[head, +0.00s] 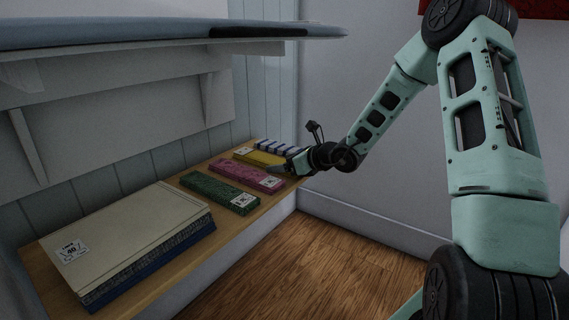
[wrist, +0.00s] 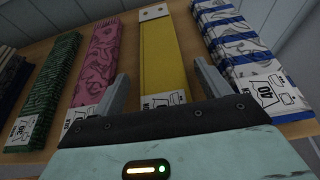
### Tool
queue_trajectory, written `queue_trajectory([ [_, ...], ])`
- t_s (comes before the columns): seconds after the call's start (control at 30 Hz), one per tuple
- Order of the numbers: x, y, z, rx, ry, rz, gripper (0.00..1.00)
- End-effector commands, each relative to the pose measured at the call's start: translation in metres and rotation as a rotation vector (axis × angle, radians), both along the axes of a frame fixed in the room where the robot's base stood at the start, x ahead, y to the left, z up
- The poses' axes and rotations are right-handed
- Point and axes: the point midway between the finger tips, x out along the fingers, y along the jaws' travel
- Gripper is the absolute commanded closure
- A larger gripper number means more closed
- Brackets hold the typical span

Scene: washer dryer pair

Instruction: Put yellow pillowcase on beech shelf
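The yellow pillowcase (wrist: 160,50) is a flat folded strip with white labels. It lies on a light wood shelf (head: 240,225) between a pink patterned folded piece (wrist: 99,58) and a blue-and-white striped one (wrist: 238,45). In the head view the yellow pillowcase (head: 259,157) is partly hidden behind my gripper (head: 279,169). In the wrist view my gripper (wrist: 161,70) is open, with one finger on each side of the pillowcase's near end. I cannot tell whether the fingers touch it. Whether this wood is beech is not clear.
A green folded piece (head: 217,192) and a large cream-and-blue stack (head: 130,238) lie farther left on the same shelf. An ironing board (head: 150,33) or similar long flat top hangs above. The wooden floor (head: 300,262) in front is clear.

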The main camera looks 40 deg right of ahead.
Motion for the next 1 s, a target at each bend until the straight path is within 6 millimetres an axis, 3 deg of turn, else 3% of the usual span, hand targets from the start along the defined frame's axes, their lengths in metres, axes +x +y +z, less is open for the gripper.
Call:
queue_trajectory([
  [0.17,-0.001,0.0,0.005,0.0,0.0,0.0,0.24],
  [0.7,-0.088,-0.033,0.044,-0.002,0.001,-0.003,0.24],
  [1.0,-0.105,-0.038,0.048,0.001,0.001,0.0,0.24],
])
